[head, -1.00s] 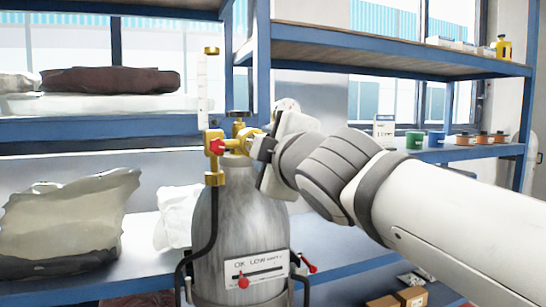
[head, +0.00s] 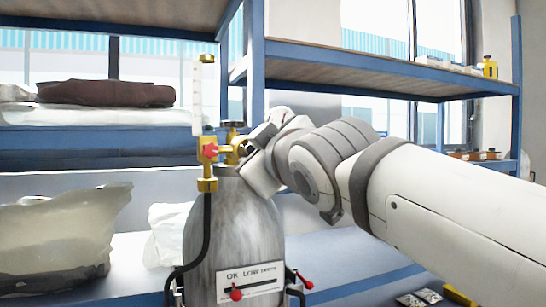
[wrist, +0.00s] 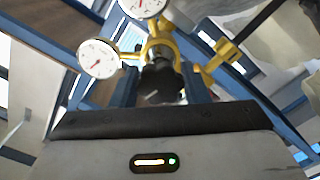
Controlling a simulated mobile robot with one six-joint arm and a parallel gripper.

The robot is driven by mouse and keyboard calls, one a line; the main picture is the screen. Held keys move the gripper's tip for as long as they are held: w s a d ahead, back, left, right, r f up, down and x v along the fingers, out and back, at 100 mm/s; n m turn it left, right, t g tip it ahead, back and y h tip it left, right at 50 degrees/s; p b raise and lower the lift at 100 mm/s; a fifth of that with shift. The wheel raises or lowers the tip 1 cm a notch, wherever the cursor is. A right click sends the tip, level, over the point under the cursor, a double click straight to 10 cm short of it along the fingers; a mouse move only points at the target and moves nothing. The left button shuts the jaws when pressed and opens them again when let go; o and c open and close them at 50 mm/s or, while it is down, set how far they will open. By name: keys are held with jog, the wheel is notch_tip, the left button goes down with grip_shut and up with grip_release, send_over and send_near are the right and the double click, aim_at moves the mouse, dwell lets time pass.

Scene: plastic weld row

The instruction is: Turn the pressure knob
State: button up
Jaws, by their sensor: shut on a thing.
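A grey gas cylinder (head: 235,235) with an "OK LOW EMPTY" label stands on the lower shelf. A brass regulator (head: 208,175) with a red knob and a clear flow tube (head: 197,100) sits at its top. In the wrist view, a black pressure knob (wrist: 160,84) lies between the two fingers, in front of the brass body (wrist: 158,48). My gripper (wrist: 161,90) is shut on this knob. In the head view my gripper (head: 248,147) reaches the regulator from the right and hides the knob. Two white gauges (wrist: 98,58) with red needles show in the wrist view.
Blue shelving (head: 350,72) frames the cylinder, with an upper shelf above my arm. Pale bags (head: 60,240) lie left of the cylinder. A dark folded bundle (head: 105,93) lies on the left shelf. Black hoses run down beside the cylinder.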

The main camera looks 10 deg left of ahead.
jog(key=shift+f, duration=0.2)
jog(key=o, duration=1)
jog(key=shift+r, duration=0.15)
jog(key=shift+c, duration=0.2)
jog(key=shift+s, duration=0.1)
jog(key=b+v, duration=0.1)
jog(key=v, duration=0.6)
jog(key=shift+s, duration=0.35)
jog(key=shift+d, duration=0.1)
